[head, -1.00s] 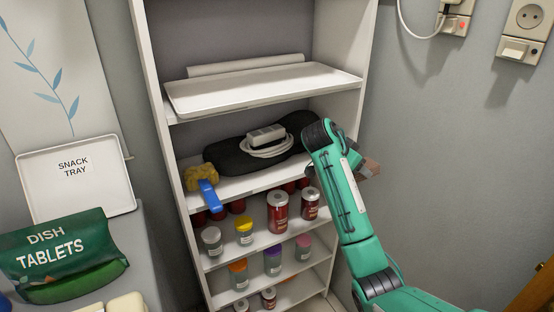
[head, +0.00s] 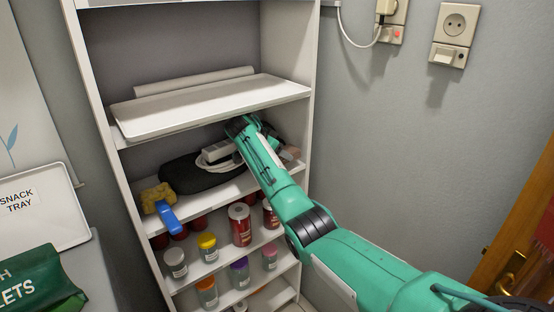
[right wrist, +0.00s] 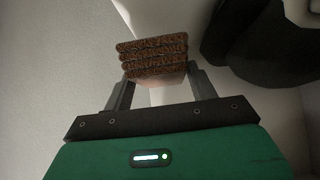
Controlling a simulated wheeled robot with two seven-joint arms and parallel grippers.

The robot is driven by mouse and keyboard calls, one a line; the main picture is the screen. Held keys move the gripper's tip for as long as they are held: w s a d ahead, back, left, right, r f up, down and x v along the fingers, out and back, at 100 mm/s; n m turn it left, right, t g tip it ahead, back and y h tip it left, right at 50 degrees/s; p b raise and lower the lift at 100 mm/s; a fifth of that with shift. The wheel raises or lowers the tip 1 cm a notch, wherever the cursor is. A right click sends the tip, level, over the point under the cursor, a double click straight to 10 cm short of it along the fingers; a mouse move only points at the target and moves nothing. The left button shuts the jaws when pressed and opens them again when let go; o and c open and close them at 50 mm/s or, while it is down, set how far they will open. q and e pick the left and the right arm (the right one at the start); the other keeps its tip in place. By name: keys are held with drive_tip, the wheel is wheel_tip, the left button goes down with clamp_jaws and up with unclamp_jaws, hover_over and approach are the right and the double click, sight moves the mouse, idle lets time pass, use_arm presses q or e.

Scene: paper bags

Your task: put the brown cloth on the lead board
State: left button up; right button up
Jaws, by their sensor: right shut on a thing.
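The brown cloth (right wrist: 155,57) is a folded stack of thin layers held between the fingertips of my right gripper (right wrist: 160,74) in the right wrist view. In the head view a small edge of the cloth (head: 290,153) shows beside my wrist, near the shelf unit's right side panel. My arm hides the gripper there. The board with the white lead (head: 220,154) is the shelf board (head: 232,188) below the tray. The lead lies coiled with a white block on a black pouch (head: 185,177). The cloth looks above this board; contact cannot be told. My left gripper is out of view.
A white tray (head: 200,108) sits on the board above, close over my wrist. A yellow sponge (head: 157,195) and a blue-handled brush (head: 168,216) stand at the board's left end. Jars (head: 240,225) fill lower boards. The side panel (head: 310,110) bounds the right.

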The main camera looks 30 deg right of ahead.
drive_tip(key=shift+w, duration=0.5)
drive_tip(key=shift+f, duration=0.4)
wheel_tip(320, 180, down, 2)
drive_tip(key=shift+f+p, duration=0.15)
drive_tip(key=shift+p, duration=0.25)
drive_tip(key=shift+f, duration=0.25)
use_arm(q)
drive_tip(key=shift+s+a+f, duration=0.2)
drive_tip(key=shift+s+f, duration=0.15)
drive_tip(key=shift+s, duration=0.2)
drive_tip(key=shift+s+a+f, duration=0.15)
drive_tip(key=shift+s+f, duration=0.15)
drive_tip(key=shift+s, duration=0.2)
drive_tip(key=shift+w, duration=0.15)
use_arm(e)
drive_tip(key=shift+f, duration=0.15)
drive_tip(key=o, duration=0.8)
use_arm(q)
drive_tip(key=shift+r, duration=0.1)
use_arm(e)
drive_tip(key=shift+o, duration=0.2)
drive_tip(key=shift+r, duration=0.2)
